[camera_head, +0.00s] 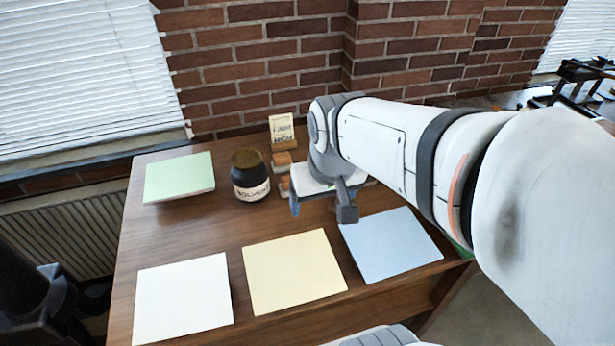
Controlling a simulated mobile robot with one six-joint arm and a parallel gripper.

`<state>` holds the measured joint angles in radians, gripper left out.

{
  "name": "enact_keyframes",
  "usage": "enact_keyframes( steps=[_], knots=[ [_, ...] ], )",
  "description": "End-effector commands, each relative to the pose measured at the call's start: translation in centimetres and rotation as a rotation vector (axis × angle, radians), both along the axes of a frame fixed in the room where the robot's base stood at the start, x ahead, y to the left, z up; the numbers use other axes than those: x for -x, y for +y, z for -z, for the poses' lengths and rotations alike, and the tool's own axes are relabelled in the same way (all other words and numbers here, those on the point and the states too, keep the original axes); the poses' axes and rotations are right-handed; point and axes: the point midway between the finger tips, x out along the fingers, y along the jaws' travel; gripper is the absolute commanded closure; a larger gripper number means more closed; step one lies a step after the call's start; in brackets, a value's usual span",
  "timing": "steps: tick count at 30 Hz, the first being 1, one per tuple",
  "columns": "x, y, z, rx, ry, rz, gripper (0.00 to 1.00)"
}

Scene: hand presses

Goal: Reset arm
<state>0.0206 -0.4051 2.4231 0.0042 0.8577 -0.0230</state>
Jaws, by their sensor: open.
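My arm reaches in from the right edge over the wooden table (205,238). My gripper (321,208) hangs over the back middle of the table, pointing down, with its two fingers apart. I see nothing between the fingers. The gripper is to the right of a dark jar (250,178) with a cream label, and just behind a blue sheet (392,245). The arm and gripper hide part of the table's back right area.
A white sheet (184,298) and a yellow sheet (294,271) lie along the front. A green pad (179,177) lies at the back left. Small wooden blocks (281,159) and a lettered card (281,130) stand by the brick wall (260,60). The table's left middle is clear.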

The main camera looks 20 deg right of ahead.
Motion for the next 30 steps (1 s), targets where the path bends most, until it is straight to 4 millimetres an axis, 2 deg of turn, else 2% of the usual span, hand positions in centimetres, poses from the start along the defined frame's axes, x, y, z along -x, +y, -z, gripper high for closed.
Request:
enact_keyframes(
  steps=[1,3,6,30],
  knots=[
    [1.5,0.0,0.1,0.0,0.002,0.001,0.2],
    [2.8,0.2,0.4,0.0,0.01,0.001,0.2],
    [3.8,0.4,0.6,0.001,0.016,0.0,0.2],
    [3.9,0.4,0.7,0.0,0.017,0.0,0.2]
  ],
)
